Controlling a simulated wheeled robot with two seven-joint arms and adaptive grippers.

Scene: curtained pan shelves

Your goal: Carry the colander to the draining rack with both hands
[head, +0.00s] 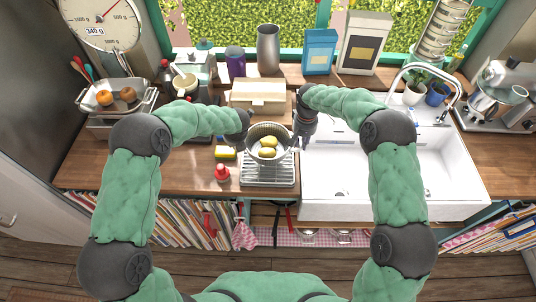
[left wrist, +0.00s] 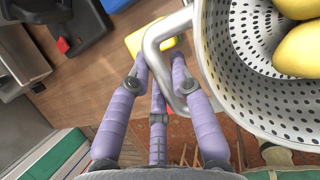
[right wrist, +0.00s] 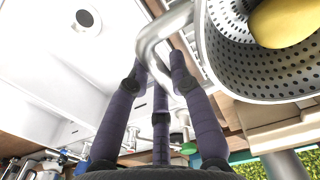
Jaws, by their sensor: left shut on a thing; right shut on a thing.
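The metal colander (head: 255,133) holds yellow fruit (head: 267,153) and is over the wire draining rack (head: 268,180) in the head view. The rack's front part shows below it; I cannot tell whether the colander touches it. My left gripper (head: 243,141) is shut on the colander's left handle, which shows in the left wrist view (left wrist: 157,45). My right gripper (head: 298,141) is shut on the other handle, seen in the right wrist view (right wrist: 152,45). The perforated bowl also fills the upper right of the left wrist view (left wrist: 240,80).
The white double sink (head: 330,205) lies right of the rack. A beige box (head: 258,95) is behind. Bare wooden counter (head: 150,178) extends left.

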